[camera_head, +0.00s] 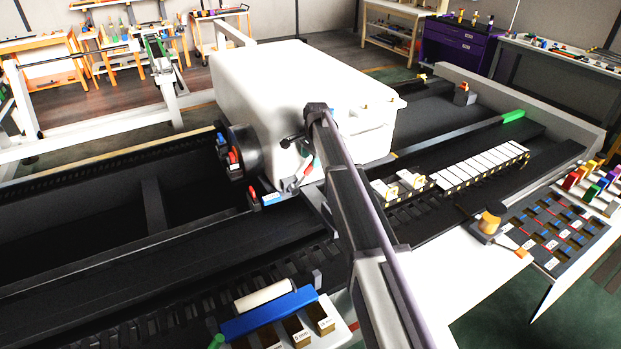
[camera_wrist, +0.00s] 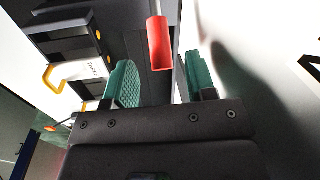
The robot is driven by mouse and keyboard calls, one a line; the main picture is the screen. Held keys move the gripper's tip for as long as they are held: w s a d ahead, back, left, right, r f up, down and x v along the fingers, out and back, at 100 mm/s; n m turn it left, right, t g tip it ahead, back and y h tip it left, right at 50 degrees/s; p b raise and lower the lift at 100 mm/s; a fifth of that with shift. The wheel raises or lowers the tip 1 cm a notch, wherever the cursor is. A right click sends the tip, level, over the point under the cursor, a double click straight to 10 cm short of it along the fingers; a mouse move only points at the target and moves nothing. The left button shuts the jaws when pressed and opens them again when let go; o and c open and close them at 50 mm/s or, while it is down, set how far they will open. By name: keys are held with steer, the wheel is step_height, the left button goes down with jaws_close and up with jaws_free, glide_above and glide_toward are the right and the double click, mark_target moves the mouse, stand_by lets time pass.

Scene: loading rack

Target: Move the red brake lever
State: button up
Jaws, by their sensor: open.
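The red brake lever (camera_wrist: 160,43) shows in the wrist view as a red handle on a thin pale rod. It hangs from the top of the picture, and its end is in the gap between my fingers. My gripper (camera_wrist: 157,70) is open, with a green ridged pad on each side of the handle. A gap shows on both sides, so I see no contact. In the head view a small red handle (camera_head: 308,168) shows at the lower front of the white machine housing, partly by my arm.
The large white housing (camera_head: 290,85) stands on the dark rail bed. A row of white blocks (camera_head: 480,166) lies right of my arm. A blue-topped holder (camera_head: 268,312) is in the foreground. In the wrist view a yellow hook (camera_wrist: 54,78) is at the left.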

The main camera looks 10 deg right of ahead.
mark_target(304, 175)
steer(key=f+b, duration=0.2)
steer(key=f, duration=0.1)
steer(key=f+b, duration=0.1)
steer(key=f, duration=0.1)
steer(key=shift+w+a+f, duration=0.1)
steer(key=shift+w+a, duration=0.05)
steer(key=shift+w, duration=0.15)
steer(key=shift+r, duration=0.2)
jaws_close()
